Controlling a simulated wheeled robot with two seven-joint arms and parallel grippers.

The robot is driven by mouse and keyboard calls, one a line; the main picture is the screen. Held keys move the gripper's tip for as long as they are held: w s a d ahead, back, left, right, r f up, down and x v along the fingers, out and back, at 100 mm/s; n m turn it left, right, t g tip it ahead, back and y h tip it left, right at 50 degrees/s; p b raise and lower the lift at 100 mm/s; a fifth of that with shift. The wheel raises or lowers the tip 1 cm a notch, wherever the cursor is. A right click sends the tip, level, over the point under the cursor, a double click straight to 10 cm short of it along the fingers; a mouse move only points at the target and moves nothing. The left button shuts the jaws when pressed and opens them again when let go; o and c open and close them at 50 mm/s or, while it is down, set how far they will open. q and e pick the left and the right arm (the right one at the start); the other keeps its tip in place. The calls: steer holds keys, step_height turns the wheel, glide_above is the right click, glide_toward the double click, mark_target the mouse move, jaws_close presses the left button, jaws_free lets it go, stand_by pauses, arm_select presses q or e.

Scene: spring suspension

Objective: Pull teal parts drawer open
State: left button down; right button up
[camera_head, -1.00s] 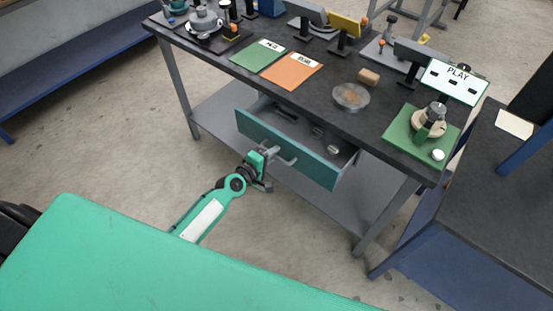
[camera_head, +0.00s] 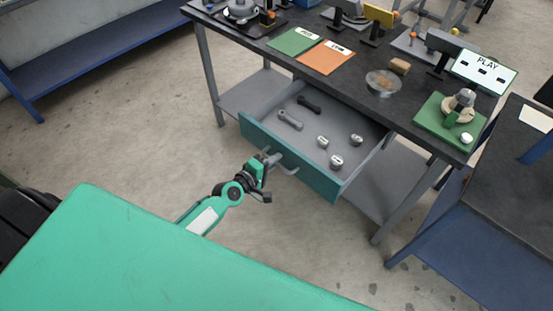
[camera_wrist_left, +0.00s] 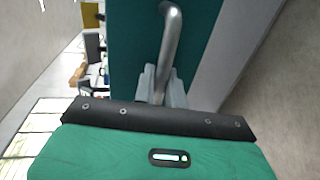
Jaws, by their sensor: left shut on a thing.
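The teal parts drawer (camera_head: 318,178) is pulled well out from under the dark workbench, its grey inside showing. Its grey bar handle (camera_head: 289,167) is on the front. My left gripper (camera_head: 268,161) is shut on the handle near its left end. In the left wrist view, the gripper fingers (camera_wrist_left: 161,88) close around the metal handle bar (camera_wrist_left: 172,40) against the teal front. My right gripper is in neither view.
In the drawer lie a grey wrench-like part (camera_head: 290,120), a dark part (camera_head: 309,104) and several small metal cylinders (camera_head: 336,161). The workbench top (camera_head: 350,100) holds green and orange cards, a clear dish (camera_head: 383,82) and a green board (camera_head: 432,117). Open floor lies before the drawer.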

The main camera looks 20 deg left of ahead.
arm_select(q)
steer(key=c, duration=1.8)
jaws_free()
steer(key=shift+v, duration=6.9)
steer(key=shift+w, duration=0.1)
